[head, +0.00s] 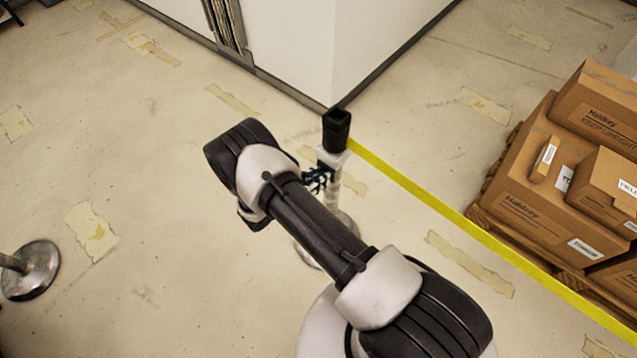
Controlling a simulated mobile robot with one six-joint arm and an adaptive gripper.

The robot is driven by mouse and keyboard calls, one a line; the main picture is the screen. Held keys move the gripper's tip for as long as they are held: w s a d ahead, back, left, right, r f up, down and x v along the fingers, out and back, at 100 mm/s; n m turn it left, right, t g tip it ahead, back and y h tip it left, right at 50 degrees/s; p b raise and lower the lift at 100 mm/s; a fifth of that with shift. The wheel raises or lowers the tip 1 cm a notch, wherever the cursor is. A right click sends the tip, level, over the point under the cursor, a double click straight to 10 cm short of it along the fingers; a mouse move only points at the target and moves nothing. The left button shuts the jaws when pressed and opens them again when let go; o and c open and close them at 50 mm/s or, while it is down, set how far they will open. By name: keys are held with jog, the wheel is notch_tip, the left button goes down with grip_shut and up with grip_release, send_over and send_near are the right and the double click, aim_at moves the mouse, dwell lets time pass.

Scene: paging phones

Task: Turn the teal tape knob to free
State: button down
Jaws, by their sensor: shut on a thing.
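A barrier post stands beyond my arm, with a black head (337,128), a pale collar (333,158) under it and a yellow tape (450,212) running from the head to the lower right. My gripper (318,178) shows as small dark fingers against the left side of the post, just below the collar. It is shut on the teal tape knob, of which only dark, teal-tinted bits show between the fingers. The knob's setting cannot be read. My arm hides much of the lower post and part of its round base.
The tape crosses the right side in front of stacked cardboard boxes (519,204) on a wooden pallet (487,217). A white wall corner (330,55) stands behind the post. Another post's metal base (32,270) is at the far left.

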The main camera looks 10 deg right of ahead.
jog(key=shift+w+a+f+n+g+h+b, duration=0.1)
jog(key=shift+n+g+h+b, duration=0.5)
jog(key=shift+n, duration=0.5)
jog(key=shift+w+n+g+h+b, duration=0.1)
jog(key=shift+n+g+h+b, duration=0.45)
jog(key=shift+n, duration=0.55)
jog(key=c, duration=1.7)
grip_release()
jog(key=shift+s+a, duration=0.1)
jog(key=v, duration=1.2)
jog(key=shift+f, duration=0.1)
